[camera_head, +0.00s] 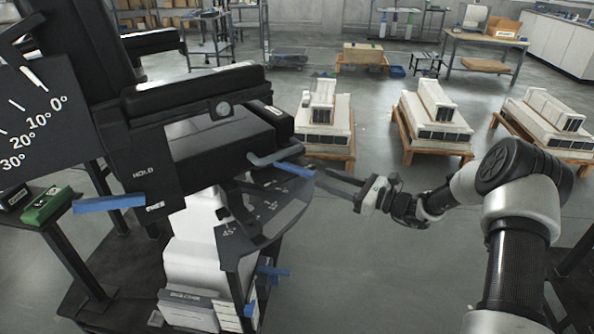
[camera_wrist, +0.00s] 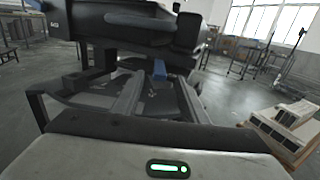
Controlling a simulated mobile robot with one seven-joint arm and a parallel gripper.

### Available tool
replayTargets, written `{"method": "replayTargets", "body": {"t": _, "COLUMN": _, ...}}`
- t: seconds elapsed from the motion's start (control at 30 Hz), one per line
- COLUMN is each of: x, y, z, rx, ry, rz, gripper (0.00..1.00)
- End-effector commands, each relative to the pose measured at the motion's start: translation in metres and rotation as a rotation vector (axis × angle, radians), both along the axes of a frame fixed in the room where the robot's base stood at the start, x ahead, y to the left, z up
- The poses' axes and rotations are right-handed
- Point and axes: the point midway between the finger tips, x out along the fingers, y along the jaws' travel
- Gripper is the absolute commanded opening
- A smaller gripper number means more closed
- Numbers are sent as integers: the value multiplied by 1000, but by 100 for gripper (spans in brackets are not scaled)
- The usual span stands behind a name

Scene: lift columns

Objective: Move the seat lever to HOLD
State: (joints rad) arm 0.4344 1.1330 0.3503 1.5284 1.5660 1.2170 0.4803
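The dark padded seat unit (camera_head: 200,92) stands at the left of the head view. A flat blue lever (camera_head: 108,204) sticks out to the left from its dark front plate; HOLD is printed above, and a second label beside the lever is hard to read. Another blue-ended lever (camera_head: 295,169) is on the right side, above a plate with angle marks. My gripper (camera_head: 313,171) is by this right lever, fingers apart. In the wrist view the blue end (camera_wrist: 160,69) shows between the tips of my open gripper (camera_wrist: 160,76); contact cannot be told.
An angle dial (camera_head: 35,115) is at the far left. Lower blue handles (camera_head: 270,271) sit on the stand beneath the seat. Block stacks on wooden pallets (camera_head: 432,112) stand behind.

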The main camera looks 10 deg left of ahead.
Motion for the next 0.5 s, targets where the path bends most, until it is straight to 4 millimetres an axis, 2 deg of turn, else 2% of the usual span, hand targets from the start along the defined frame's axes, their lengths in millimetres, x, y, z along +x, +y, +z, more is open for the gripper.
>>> {"method": "replayTargets", "body": {"t": 0.03, "x": 4, "y": 12, "z": -2, "rx": -1, "ry": -2, "rz": 5, "gripper": 40}}
{"method": "replayTargets", "body": {"t": 0.3, "x": 29, "y": 64, "z": -1, "rx": -1, "ry": -3, "rz": 3, "gripper": 40}}
{"method": "replayTargets", "body": {"t": 0.5, "x": 42, "y": 90, "z": -1, "rx": -1, "ry": -2, "rz": 2, "gripper": 40}}
